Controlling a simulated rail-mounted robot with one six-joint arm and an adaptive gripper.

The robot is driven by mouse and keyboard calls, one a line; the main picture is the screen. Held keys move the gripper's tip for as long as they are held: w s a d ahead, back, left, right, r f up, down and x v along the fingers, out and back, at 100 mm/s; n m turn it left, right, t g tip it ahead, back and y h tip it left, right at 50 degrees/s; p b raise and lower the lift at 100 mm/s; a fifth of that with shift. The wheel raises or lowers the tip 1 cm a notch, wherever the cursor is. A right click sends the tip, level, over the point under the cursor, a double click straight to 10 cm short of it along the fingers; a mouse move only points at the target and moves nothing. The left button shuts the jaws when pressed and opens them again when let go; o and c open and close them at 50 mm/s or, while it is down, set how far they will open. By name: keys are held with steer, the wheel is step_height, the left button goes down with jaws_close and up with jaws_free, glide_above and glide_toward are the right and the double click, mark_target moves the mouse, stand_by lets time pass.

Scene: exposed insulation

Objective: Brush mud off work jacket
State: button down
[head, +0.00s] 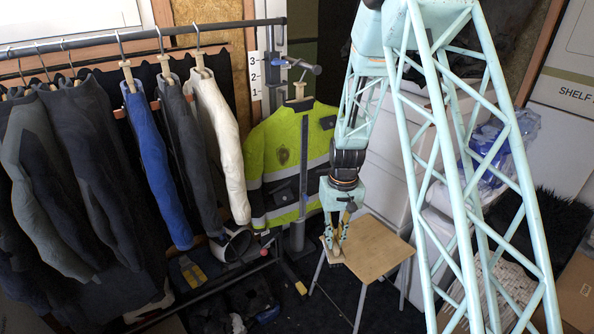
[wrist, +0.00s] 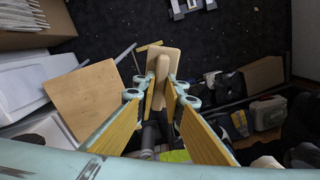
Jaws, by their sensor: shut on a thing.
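The work jacket (head: 258,165) is bright yellow-green and dark, with grey bands. It hangs upright on a stand left of my arm. A small brownish mark (head: 283,156) shows on its chest; I cannot tell whether it is mud or a badge. A strip of yellow-green, likely the jacket, shows at the bottom of the wrist view (wrist: 175,156). My gripper (head: 337,240) points down, right of the jacket's lower part and apart from it. In the wrist view my gripper (wrist: 161,88) is shut on a wooden brush (wrist: 164,59).
A wooden-topped stool (head: 375,250) stands just below and right of my gripper. A rail of dark, blue and white garments (head: 150,150) fills the left. White cabinets (head: 395,150) stand behind my arm.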

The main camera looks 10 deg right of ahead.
steer(key=shift+d, duration=2.25)
